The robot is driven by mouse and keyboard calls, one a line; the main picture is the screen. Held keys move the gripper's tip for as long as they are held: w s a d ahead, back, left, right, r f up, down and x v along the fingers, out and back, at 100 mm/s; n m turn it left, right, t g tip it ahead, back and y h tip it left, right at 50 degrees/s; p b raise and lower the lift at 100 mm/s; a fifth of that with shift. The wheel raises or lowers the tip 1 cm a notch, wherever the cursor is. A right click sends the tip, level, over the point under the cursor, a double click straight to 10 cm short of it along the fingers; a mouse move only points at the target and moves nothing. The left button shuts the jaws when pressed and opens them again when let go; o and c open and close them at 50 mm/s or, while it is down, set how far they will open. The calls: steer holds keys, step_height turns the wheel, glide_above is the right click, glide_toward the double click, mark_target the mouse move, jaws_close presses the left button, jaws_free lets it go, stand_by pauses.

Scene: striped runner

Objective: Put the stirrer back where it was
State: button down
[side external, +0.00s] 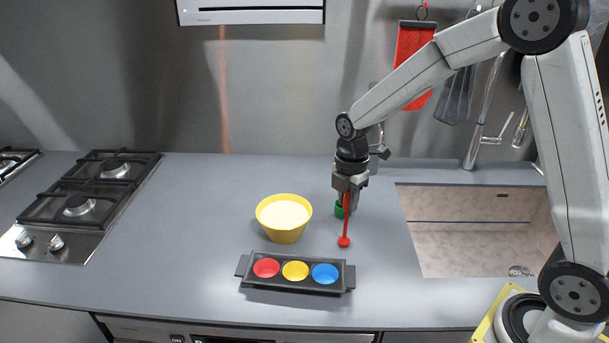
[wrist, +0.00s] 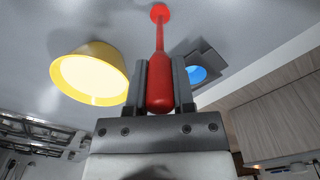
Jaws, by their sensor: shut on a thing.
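The red stirrer (side external: 346,222) has a thin shaft with a round red head at its lower end. My gripper (side external: 347,200) is shut on its thick handle, and the stirrer hangs nearly upright, head down. Whether the head touches the counter I cannot tell. In the wrist view the stirrer (wrist: 159,38) stands out between the two fingers of my gripper (wrist: 160,80). A small green object (side external: 339,212), perhaps a holder, is beside or behind my fingers, partly hidden by them. A yellow bowl (side external: 283,236) with pale contents is left of the stirrer; it also shows in the wrist view (wrist: 112,65).
A dark tray (side external: 346,270) with red, yellow and blue round wells lies in front of the bowl. A sink (side external: 408,222) is on the right, with a faucet (side external: 484,110) behind it. A gas hob (side external: 75,215) is at left. The counter between hob and bowl is clear.

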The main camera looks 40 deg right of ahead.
steer(key=shift+f, duration=0.1)
steer(key=shift+c, duration=2.3)
jaws_free()
step_height(320, 180, up, 12)
steer(key=shift+r, duration=0.15)
